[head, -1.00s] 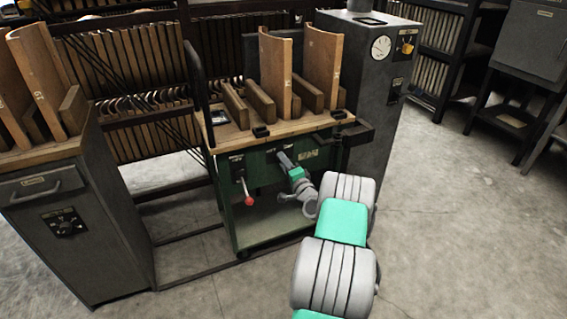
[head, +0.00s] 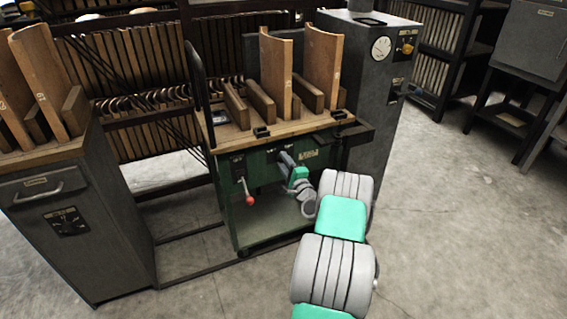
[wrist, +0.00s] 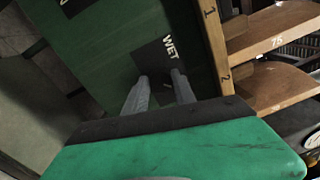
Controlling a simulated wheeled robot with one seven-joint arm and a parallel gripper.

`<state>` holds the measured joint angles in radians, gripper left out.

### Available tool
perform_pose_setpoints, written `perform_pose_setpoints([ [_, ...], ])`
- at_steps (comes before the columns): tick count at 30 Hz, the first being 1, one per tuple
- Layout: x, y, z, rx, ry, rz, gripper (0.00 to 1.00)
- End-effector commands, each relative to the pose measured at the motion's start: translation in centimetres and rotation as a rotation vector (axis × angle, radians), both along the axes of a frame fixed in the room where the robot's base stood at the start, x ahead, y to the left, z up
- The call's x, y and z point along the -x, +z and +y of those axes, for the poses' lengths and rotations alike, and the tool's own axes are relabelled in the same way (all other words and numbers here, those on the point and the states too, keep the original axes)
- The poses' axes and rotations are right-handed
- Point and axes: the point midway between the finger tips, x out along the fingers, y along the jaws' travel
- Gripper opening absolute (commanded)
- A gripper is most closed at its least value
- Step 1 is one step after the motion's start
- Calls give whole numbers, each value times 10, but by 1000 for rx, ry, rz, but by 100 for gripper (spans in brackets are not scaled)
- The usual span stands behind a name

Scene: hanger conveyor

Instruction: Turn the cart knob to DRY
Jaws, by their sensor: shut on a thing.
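The green cart (head: 268,180) stands in front of my arm, with a wooden top and a green front panel. My gripper (head: 284,156) reaches to this panel. In the wrist view its two grey fingers (wrist: 162,80) are shut on the cart knob (wrist: 166,86), a small dark shape mostly hidden between them. The knob sits on a black plate (wrist: 150,58) with the word WET in white beside the fingers. A DRY mark is not readable in either view, and the knob's pointing direction cannot be told.
A lever with a red ball (head: 249,200) hangs left of my gripper on the cart. Curved wooden boards (head: 276,75) stand on the cart top. A grey cabinet (head: 70,215) is at left, and a grey column with a gauge (head: 372,95) is behind. Floor at right is clear.

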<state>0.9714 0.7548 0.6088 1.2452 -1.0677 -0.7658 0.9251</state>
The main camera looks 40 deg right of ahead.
Motion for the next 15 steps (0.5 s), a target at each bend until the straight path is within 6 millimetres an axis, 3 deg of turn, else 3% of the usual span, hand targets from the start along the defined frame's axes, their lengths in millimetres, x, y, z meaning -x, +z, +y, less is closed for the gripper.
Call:
perform_pose_setpoints([
  [5, -1, 1, 0, 0, 1, -1, 0],
  [6, -1, 1, 0, 0, 1, -1, 32],
  [15, 0, 0, 0, 1, 0, -1, 53],
])
